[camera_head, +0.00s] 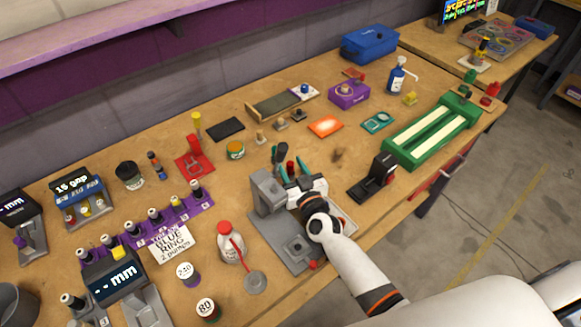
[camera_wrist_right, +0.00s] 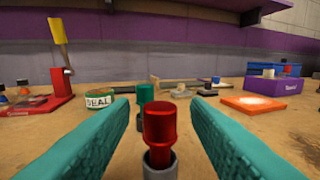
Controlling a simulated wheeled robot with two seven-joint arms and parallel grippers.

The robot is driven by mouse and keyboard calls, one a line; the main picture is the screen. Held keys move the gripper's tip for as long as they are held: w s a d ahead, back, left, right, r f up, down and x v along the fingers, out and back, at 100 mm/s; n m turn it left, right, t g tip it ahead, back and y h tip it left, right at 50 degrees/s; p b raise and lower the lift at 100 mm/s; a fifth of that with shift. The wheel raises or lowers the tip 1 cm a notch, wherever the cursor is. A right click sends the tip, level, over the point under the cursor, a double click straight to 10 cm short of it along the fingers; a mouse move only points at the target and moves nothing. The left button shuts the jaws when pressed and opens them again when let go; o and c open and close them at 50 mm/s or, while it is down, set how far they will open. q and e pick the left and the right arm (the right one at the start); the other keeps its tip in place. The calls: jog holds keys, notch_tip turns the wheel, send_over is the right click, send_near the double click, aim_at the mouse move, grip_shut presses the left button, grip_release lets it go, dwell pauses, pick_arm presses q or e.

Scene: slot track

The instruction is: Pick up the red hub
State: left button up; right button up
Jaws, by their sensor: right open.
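The red hub (camera_wrist_right: 160,123) is a shiny red stepped cylinder standing upright in a grey holder (camera_wrist_right: 160,164) in the right wrist view. It also shows small in the head view (camera_head: 290,167), near the fingertips. My right gripper (camera_wrist_right: 160,125) is open, with its teal fingers on either side of the red hub and a visible gap on each side. In the head view the right gripper (camera_head: 292,172) reaches in from the lower right beside a grey fixture. A green cylinder (camera_wrist_right: 145,94) stands just behind the red hub. My left gripper is not in view.
A grey press-like fixture (camera_head: 268,190) stands close left of the right gripper. A round green SEAL tin (camera_wrist_right: 100,97), an orange pad (camera_wrist_right: 252,103) and a purple box (camera_wrist_right: 274,84) lie farther back. A black stand (camera_head: 374,180) is to the right.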

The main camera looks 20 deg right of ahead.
jog(key=shift+w, duration=0.6)
jog(key=shift+s, duration=0.1)
grip_shut()
